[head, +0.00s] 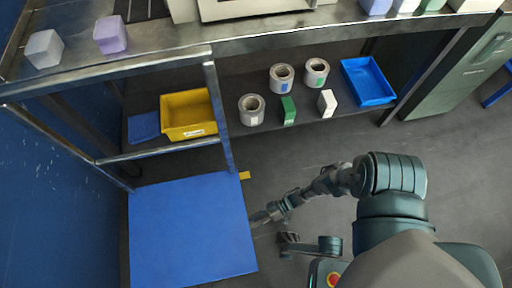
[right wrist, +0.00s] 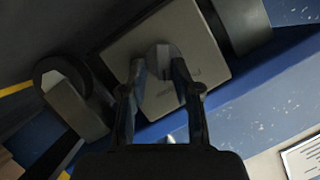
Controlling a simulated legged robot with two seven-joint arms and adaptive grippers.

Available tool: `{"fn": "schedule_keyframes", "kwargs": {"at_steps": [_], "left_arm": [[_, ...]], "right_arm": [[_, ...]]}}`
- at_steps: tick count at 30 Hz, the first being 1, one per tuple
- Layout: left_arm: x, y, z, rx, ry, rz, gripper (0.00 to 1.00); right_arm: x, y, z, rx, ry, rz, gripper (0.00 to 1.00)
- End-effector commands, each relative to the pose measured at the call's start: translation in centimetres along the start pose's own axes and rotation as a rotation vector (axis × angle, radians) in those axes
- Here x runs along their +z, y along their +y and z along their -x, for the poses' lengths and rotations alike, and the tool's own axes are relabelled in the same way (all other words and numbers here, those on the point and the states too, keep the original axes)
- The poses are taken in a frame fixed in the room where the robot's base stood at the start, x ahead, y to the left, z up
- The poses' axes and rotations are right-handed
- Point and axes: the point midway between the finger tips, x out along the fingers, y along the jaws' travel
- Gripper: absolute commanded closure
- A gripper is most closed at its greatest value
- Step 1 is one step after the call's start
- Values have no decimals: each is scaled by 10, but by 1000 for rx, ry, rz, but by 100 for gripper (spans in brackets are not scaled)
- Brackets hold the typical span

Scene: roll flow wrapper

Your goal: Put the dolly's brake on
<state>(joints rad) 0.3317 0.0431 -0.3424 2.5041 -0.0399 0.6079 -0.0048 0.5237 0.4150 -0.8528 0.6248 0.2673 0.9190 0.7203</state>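The dolly (head: 190,235) is a flat blue platform on the floor at the lower left of the head view. My right gripper (head: 258,217) is low beside its right edge. In the right wrist view my right gripper (right wrist: 159,68) has its two fingers apart, with a grey round knob (right wrist: 160,52) between or just beyond the tips. The knob is on a grey plate (right wrist: 190,35) with small lettering. Whether the fingers touch the knob is unclear. A dark part (head: 289,240) below the right arm may be my left gripper; its fingers are not clear.
A metal bench (head: 270,40) stands behind the dolly. Its lower shelf holds a yellow bin (head: 188,115), several items and a blue tray (head: 368,82). A small yellow piece (head: 245,175) is at the dolly's far right corner.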

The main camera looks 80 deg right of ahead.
Motion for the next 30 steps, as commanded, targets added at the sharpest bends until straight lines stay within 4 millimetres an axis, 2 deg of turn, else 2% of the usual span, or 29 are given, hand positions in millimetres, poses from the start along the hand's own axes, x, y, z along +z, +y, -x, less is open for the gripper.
{"fn": "schedule_keyframes", "kwargs": {"at_steps": [8, 13, 24, 30], "left_arm": [[0, 0, 0, 1, 1, 0, 61], [-3, 1, -1, 2, 4, 0, 61], [-3, 1, -1, 2, 4, 0, 61], [-3, 0, -1, 1, 4, 0, 61]], "right_arm": [[-2, -3, -2, -8, 7, 0, 61], [-1, -3, 7, -8, 5, 0, 61], [0, -1, 84, -7, 2, -2, 61], [0, -1, 111, -9, 5, -1, 61]]}}
